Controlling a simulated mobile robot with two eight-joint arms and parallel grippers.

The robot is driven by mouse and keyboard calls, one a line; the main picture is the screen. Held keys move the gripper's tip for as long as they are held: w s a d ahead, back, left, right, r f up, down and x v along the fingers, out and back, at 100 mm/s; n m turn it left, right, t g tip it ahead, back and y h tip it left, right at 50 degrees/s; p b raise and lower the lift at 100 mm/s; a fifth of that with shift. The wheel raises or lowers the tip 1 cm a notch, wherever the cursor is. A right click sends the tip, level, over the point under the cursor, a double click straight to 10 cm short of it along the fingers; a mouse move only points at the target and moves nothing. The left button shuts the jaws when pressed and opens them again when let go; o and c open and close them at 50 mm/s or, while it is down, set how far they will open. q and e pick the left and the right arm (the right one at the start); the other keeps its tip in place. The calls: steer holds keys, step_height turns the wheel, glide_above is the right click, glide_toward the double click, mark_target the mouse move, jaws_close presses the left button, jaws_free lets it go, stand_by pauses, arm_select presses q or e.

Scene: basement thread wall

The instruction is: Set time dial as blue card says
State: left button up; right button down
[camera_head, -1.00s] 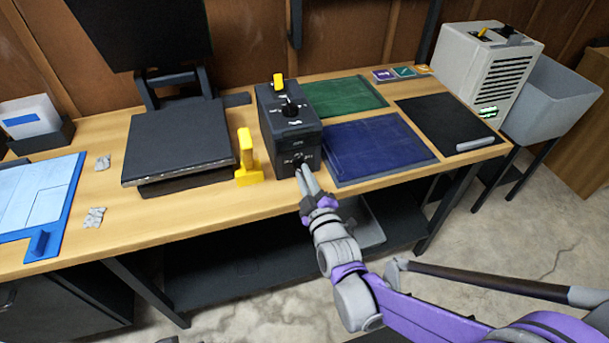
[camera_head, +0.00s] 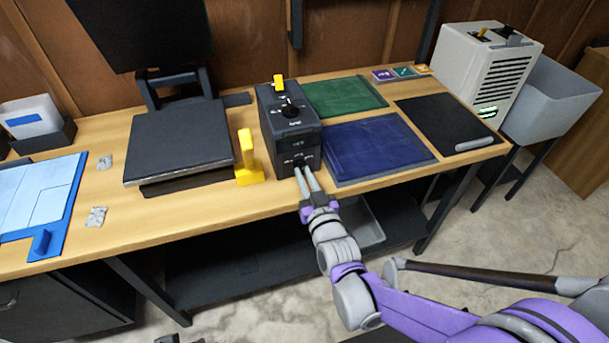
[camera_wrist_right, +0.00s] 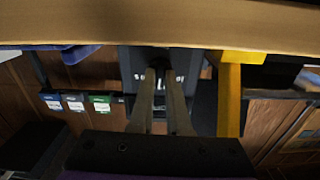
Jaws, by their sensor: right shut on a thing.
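The black control box (camera_head: 292,122) stands on the bench, with a black knob and a yellow lever on top. The time dial (camera_head: 299,161) is low on its front face and mostly hidden by my fingers. My right gripper (camera_head: 304,170) is shut on the dial, with one finger on each side. In the right wrist view the picture is upside down, and my right gripper (camera_wrist_right: 162,75) reaches the box's front panel (camera_wrist_right: 180,80). The blue card (camera_wrist_right: 52,103) shows left there, beside other cards; its writing is too small to read. My left gripper is not clearly in view.
A yellow upright handle (camera_head: 247,158) stands close left of the box. A blue mat (camera_head: 378,147) lies to its right and a green mat (camera_head: 343,97) behind. A dark flat machine (camera_head: 180,140) stands left. The floor in front is clear.

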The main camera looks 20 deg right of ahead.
steer(key=m, duration=0.5)
steer(key=shift+m, duration=0.3)
steer(key=m, duration=0.5)
steer(key=shift+m, duration=0.3)
steer(key=c, duration=0.9)
jaws_free()
steer(key=shift+s, duration=0.1)
steer(key=s+p, duration=0.1)
steer(key=s, duration=0.9)
steer(key=shift+s+d, duration=0.15)
steer(key=shift+s, duration=0.2)
